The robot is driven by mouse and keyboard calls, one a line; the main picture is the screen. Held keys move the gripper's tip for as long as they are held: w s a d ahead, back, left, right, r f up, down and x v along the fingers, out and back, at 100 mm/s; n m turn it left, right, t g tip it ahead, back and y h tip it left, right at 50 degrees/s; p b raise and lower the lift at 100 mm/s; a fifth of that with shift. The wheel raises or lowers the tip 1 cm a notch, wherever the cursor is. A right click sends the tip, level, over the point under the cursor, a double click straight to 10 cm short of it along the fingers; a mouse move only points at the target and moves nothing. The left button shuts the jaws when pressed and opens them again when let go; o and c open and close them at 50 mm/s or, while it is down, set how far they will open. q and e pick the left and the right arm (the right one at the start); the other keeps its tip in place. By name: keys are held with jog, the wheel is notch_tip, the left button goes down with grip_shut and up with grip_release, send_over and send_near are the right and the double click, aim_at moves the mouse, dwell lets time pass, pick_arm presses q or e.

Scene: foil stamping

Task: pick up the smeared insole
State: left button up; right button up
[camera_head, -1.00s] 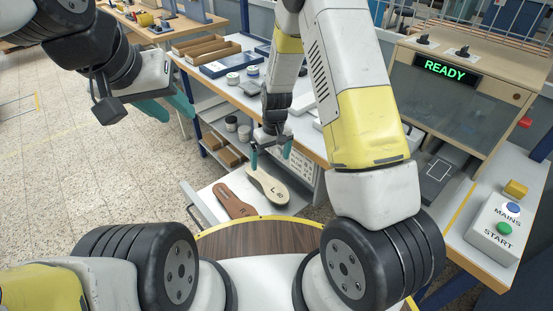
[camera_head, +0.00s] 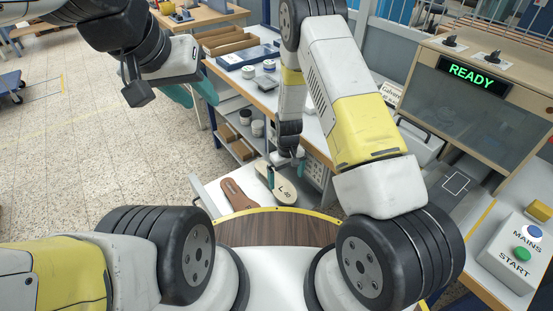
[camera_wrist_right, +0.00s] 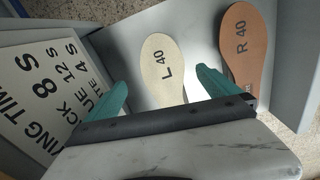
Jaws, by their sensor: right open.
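A beige insole marked L 40 (camera_head: 275,185) lies in the open pale drawer, its far end hidden by my right gripper. It also shows in the right wrist view (camera_wrist_right: 163,62). A brown insole marked R 40 (camera_head: 238,195) lies to its left, also in the right wrist view (camera_wrist_right: 241,45). I cannot make out a smear on either. My right gripper (camera_head: 286,165) is open over the beige insole; in the right wrist view its teal fingers (camera_wrist_right: 161,80) stand either side of it, holding nothing. My left gripper (camera_head: 191,95) is open and empty, away from the insoles.
A printed timing sign (camera_wrist_right: 40,90) stands beside the beige insole. A machine reading READY (camera_head: 470,72) and a button box (camera_head: 515,252) are at the right.

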aim_at(284, 191)
jog(key=f, duration=0.6)
jog(key=shift+a, duration=0.25)
jog(key=c, duration=1.4)
